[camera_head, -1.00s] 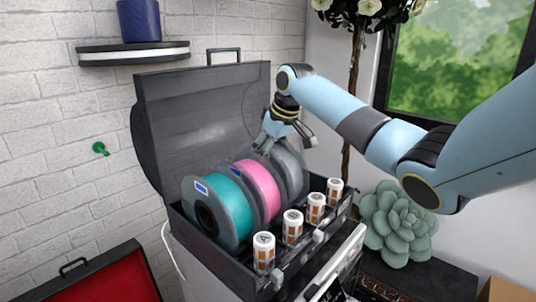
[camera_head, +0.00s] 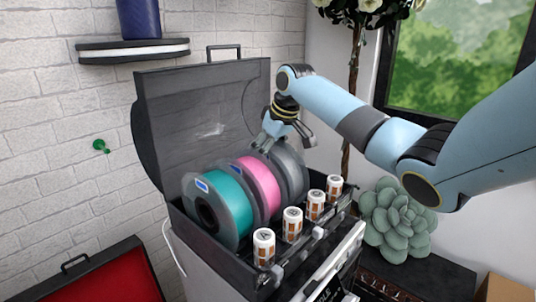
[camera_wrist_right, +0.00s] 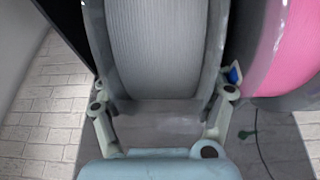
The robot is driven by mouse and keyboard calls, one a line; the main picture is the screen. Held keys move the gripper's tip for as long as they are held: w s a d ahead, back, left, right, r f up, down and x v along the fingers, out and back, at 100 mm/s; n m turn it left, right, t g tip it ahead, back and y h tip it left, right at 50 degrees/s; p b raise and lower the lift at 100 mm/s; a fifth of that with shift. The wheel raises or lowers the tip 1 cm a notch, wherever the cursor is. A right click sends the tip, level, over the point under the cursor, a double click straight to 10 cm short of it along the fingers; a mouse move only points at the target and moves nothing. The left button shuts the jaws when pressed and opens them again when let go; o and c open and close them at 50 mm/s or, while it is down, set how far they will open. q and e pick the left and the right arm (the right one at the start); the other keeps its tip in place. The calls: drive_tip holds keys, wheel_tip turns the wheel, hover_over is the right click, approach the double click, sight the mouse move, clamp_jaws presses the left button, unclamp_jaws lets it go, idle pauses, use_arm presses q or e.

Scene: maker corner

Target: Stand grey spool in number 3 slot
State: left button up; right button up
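The grey spool (camera_head: 292,172) stands upright in the open dark box (camera_head: 218,252), behind the pink spool (camera_head: 262,188) and the teal spool (camera_head: 228,205). My right gripper (camera_head: 285,138) is over the grey spool's top, pointing down. In the right wrist view the grey spool (camera_wrist_right: 155,50) fills the middle, with a finger of my right gripper (camera_wrist_right: 160,108) against each outer flange, so it looks shut on it. The spool's lower edge and the slot under it are hidden. My left gripper is not in view.
Several white-and-orange jars (camera_head: 292,225) line the box's front edge. The raised lid (camera_head: 200,115) stands behind the spools. A green succulent (camera_head: 397,222) is to the right, and a red-lined case (camera_head: 105,280) lies at lower left.

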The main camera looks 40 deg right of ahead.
drive_tip(key=o, duration=0.4)
drive_tip(key=shift+f, duration=0.1)
drive_tip(key=shift+s, duration=0.1)
drive_tip(key=v, duration=1.2)
